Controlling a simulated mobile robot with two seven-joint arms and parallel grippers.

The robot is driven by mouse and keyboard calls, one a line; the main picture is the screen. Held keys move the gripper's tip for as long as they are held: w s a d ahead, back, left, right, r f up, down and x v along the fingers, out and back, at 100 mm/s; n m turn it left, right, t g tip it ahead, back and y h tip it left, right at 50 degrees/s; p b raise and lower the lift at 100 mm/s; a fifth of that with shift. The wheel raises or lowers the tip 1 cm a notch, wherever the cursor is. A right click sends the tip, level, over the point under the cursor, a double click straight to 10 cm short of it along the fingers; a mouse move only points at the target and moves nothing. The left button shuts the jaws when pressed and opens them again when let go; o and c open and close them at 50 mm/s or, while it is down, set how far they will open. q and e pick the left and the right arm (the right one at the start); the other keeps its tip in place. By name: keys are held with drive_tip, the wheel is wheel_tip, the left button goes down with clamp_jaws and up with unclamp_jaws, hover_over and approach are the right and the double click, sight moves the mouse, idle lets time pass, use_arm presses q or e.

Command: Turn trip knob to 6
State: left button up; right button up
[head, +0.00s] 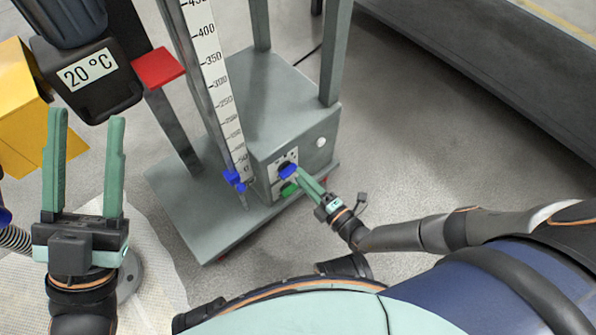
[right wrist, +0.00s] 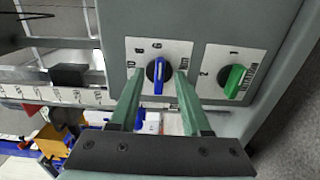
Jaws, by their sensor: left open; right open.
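The trip knob appears to be the blue knob (right wrist: 159,69) on a white dial plate with numbers, among them what look like 6, 8 and 10. My left gripper (head: 86,115) is open and empty at the left.
A green knob (right wrist: 234,80) on a plate marked 1 and 2 sits beside the blue one. The grey box (head: 270,100) stands on a wheeled base with posts and a height scale (head: 208,70).

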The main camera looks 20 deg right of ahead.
drive_tip(key=v, duration=0.4)
drive_tip(key=shift+s, duration=0.2)
idle(0.3)
